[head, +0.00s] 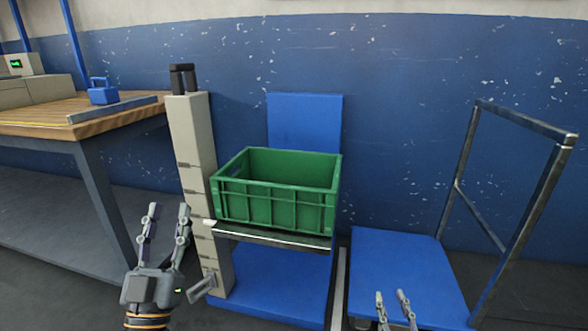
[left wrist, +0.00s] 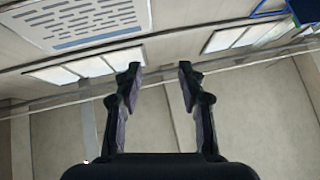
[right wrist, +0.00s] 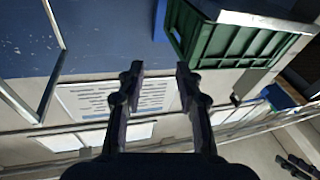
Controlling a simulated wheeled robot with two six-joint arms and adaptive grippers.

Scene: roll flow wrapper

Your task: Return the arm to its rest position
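My left gripper (head: 167,224) is raised in the lower left of the head view, fingers pointing up and apart. It is empty in front of the grey column. The left wrist view shows its two open fingers (left wrist: 158,82) with only ceiling and wall behind them. My right gripper (head: 392,298) shows at the bottom edge of the head view, in front of the blue platform of a cart. The right wrist view shows its fingers (right wrist: 160,82) spread with nothing between them. Neither gripper touches anything visible.
A green crate (head: 275,206) sits on a lift shelf beside the grey column (head: 190,140). A wooden workbench (head: 60,118) with a blue weight-like block (head: 101,92) stands at left. A blue cart (head: 400,262) with a metal handle frame (head: 530,200) is at right.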

